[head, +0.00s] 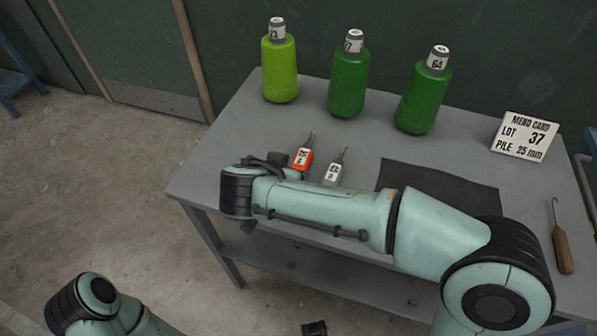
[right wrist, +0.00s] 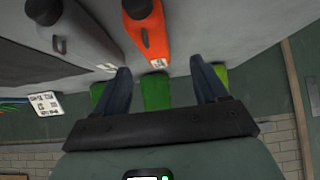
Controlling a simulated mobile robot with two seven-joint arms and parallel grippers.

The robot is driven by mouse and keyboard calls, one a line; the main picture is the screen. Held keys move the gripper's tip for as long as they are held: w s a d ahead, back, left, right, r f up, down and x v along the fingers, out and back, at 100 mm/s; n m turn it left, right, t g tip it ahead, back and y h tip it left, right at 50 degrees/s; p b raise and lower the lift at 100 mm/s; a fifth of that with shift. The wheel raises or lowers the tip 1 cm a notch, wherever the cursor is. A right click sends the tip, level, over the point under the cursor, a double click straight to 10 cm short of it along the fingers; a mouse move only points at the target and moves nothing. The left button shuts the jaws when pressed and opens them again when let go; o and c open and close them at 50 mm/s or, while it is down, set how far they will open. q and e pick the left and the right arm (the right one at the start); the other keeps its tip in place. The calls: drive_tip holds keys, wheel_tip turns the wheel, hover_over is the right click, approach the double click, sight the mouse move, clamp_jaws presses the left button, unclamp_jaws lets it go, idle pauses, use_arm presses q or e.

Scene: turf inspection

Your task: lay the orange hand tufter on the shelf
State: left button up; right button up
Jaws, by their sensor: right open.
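The orange hand tufter (head: 302,159) lies on the grey table, its thin metal tip pointing to the back. A grey tufter (head: 333,173) lies just to its right. My right gripper (head: 268,160) is at the left of the orange tufter, partly hidden behind my wrist. In the right wrist view its two fingers (right wrist: 160,68) are apart and empty, with the orange tufter (right wrist: 148,38) just beyond the fingertips and the grey tufter (right wrist: 78,32) off to the left. A lower shelf (head: 262,252) shows under the tabletop, partly hidden by my right arm.
Three green yarn cones (head: 348,82) stand along the table's back. A card (head: 525,137) reading lot 37, pile 25 mm stands at the right. A dark mat (head: 440,182) and a wooden-handled hook (head: 563,245) lie on the table.

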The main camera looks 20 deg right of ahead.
sight(298, 167)
drive_tip(key=x, duration=0.8)
drive_tip(key=shift+s+d+r, duration=0.1)
drive_tip(key=shift+d+r, duration=0.1)
drive_tip(key=shift+d, duration=0.15)
clamp_jaws()
drive_tip(key=shift+r, duration=0.15)
